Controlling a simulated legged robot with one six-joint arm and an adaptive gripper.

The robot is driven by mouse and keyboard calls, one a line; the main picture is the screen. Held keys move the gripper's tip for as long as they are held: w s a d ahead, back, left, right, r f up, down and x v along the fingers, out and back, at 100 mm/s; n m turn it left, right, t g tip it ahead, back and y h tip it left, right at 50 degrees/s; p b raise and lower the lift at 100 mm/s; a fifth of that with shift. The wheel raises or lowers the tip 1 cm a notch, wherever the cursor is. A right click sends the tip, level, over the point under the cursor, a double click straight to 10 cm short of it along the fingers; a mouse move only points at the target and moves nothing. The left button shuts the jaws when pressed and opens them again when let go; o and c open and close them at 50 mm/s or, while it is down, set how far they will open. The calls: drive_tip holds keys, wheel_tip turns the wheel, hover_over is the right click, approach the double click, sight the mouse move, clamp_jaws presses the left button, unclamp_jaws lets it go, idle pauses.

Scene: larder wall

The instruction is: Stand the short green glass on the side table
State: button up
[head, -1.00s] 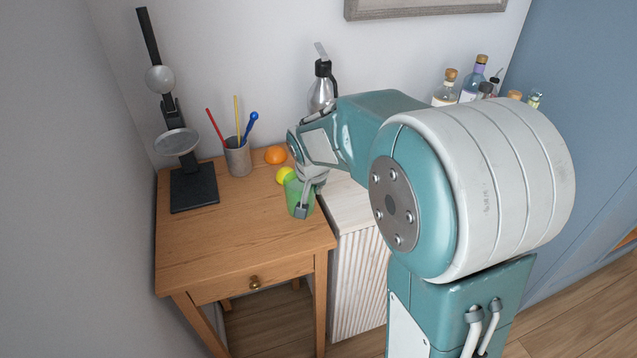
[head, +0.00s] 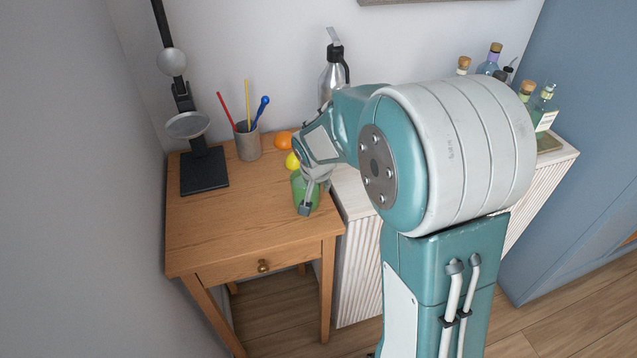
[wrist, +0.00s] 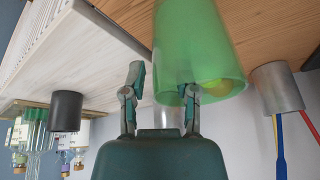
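The short green glass (head: 299,192) stands upright on the wooden side table (head: 215,232), near its right edge. It also shows in the wrist view (wrist: 195,35), which looks upside down, with its rim low in the picture and its base out of frame. My gripper (head: 314,199) is at the glass, and one finger shows in front of it in the head view. In the wrist view my gripper (wrist: 161,85) has its fingers apart. One fingertip overlaps the glass near the rim and the other is clear of its side. Whether a finger is inside the glass is unclear.
A yellow fruit (head: 292,161) and an orange (head: 283,140) lie just behind the glass. A cup of utensils (head: 248,144) and a black stand (head: 204,170) are farther back and left. A white ribbed cabinet (head: 357,262) adjoins at right. The table's front left is clear.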

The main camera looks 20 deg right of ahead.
drive_tip(key=shift+a, duration=0.25)
drive_tip(key=shift+s+d+r, duration=0.1)
drive_tip(key=shift+r, duration=0.4)
drive_tip(key=v, duration=1.1)
drive_tip(key=s+r+n+y, duration=0.1)
drive_tip(key=s+n, duration=0.2)
drive_tip(key=s, duration=0.8)
drive_tip(key=s+a+r+n+t, duration=0.1)
drive_tip(key=s+r+n, duration=0.1)
drive_tip(key=s, duration=0.9)
drive_tip(key=shift+n+y, duration=0.4)
drive_tip(key=shift+n, duration=0.1)
drive_tip(key=shift+r, duration=0.1)
